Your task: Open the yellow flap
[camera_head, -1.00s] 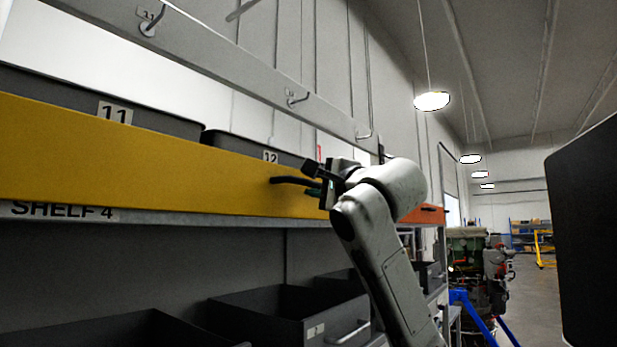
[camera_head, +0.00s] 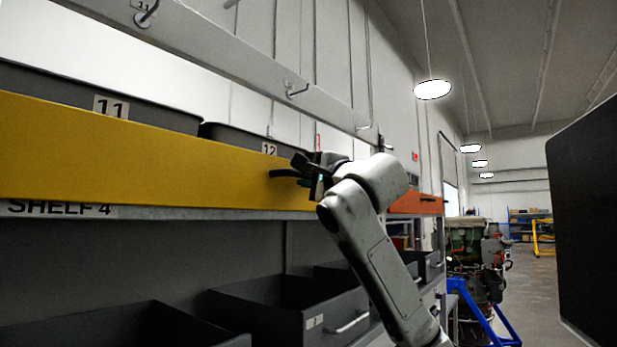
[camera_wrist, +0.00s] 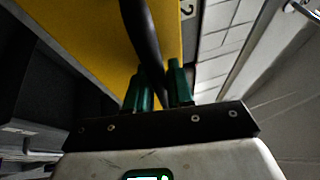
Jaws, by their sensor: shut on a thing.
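The yellow flap (camera_head: 130,160) is a long panel along the front of shelf 4, standing upright in front of grey bins. Its dark curved handle (camera_head: 284,173) sticks out near the right end. My gripper (camera_head: 308,172) is at that handle. In the wrist view the green fingers of my gripper (camera_wrist: 158,88) are closed around the black handle (camera_wrist: 142,40), with the yellow flap (camera_wrist: 85,30) behind it. The exact contact at the fingertips is partly hidden by the handle.
Bins 11 (camera_head: 60,88) and 12 (camera_head: 235,136) stand behind the flap. A rail with hooks (camera_head: 230,60) runs above. Open grey bins (camera_head: 290,310) sit on the shelf below. An orange panel (camera_head: 417,204) is to the right. A dark panel (camera_head: 590,220) stands at the far right.

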